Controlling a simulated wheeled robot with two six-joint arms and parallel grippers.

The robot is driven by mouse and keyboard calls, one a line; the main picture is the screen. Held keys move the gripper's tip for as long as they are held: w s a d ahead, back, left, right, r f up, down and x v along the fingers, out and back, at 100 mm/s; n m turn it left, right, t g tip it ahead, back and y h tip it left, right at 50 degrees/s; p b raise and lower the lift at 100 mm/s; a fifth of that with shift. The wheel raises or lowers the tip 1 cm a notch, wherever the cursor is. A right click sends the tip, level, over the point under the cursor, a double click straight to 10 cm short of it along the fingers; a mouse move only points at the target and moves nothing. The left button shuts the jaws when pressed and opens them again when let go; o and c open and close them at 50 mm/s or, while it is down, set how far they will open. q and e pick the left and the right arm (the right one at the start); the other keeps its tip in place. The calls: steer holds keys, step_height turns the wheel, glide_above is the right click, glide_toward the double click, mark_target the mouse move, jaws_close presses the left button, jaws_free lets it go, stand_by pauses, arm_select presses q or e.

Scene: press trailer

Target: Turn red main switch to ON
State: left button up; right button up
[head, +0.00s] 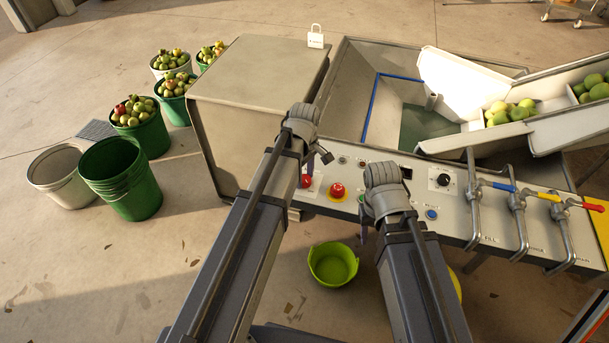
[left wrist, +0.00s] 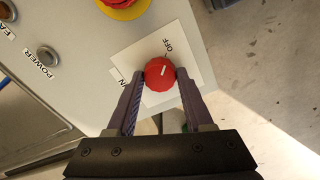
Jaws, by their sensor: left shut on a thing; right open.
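The red main switch (left wrist: 158,76) is a round knob with a short white mark, on a white plate with an OFF label (left wrist: 168,46) and a partly covered ON label (left wrist: 122,83). My left gripper (left wrist: 160,80) is shut on the knob, one finger on each side. The white mark sits near the knob's middle; I cannot tell exactly which label it points to. In the head view the switch (head: 305,181) shows at the panel's left end, partly behind my left gripper (head: 316,172). My right gripper (head: 364,226) is open and empty in front of the panel.
A red emergency button (head: 337,189) on a yellow base is right of the switch. Further right are a black dial (head: 443,180), a blue button (head: 431,214) and several pipe valves. A metal cabinet (head: 258,75) stands left. A green tub (head: 333,264) is on the floor below.

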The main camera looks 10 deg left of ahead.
arm_select(q)
jaws_close()
steer(key=m, duration=0.8)
steer(key=shift+m, duration=0.3)
steer(key=m, duration=0.4)
steer(key=shift+m, duration=2.7)
